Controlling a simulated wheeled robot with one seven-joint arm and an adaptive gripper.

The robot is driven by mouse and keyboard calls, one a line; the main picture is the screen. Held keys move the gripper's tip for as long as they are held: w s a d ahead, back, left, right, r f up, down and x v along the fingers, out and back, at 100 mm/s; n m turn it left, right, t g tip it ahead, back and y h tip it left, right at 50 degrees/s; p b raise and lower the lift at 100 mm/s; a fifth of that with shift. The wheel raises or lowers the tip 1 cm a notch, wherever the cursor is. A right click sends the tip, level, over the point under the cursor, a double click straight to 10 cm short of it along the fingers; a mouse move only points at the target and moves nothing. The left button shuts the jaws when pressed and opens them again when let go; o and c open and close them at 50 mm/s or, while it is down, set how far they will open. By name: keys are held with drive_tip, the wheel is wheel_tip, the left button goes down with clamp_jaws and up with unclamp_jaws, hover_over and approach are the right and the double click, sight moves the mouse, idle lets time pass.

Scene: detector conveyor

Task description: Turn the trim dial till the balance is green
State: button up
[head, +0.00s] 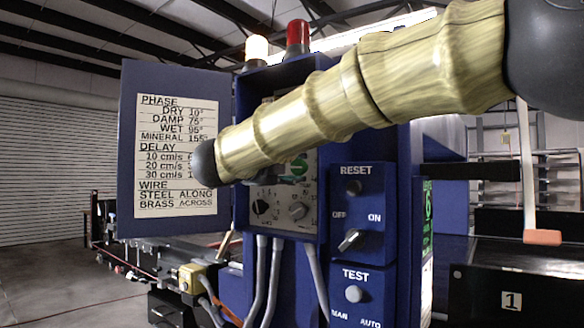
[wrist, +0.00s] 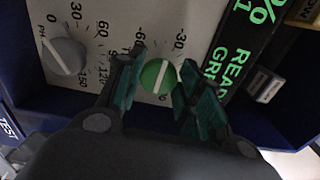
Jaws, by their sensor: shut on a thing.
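A round green dial (wrist: 158,76) with a white pointer line sits on the pale panel in the wrist view. Its scale shows -60 and -30, and its name label is not in view. My gripper (wrist: 161,72) has one dark green finger on each side of this dial and is shut on it. In the head view my arm covers the gripper and the upper part of the panel. A green mark (head: 298,167) shows just under the arm there. In the wrist view a black display (wrist: 245,50) carries green lettering, cut off by the frame and my finger.
A grey dial (wrist: 65,55) with a 0 to 150 scale is beside my left finger. The blue cabinet (head: 357,185) carries a reset button and switches. An open door with a chart (head: 177,157) stands left. Lamps (head: 298,38) stand on top. Cables hang below.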

drive_tip(key=o, duration=1)
drive_tip(key=v, duration=1.2)
drive_tip(key=shift+f, duration=0.1)
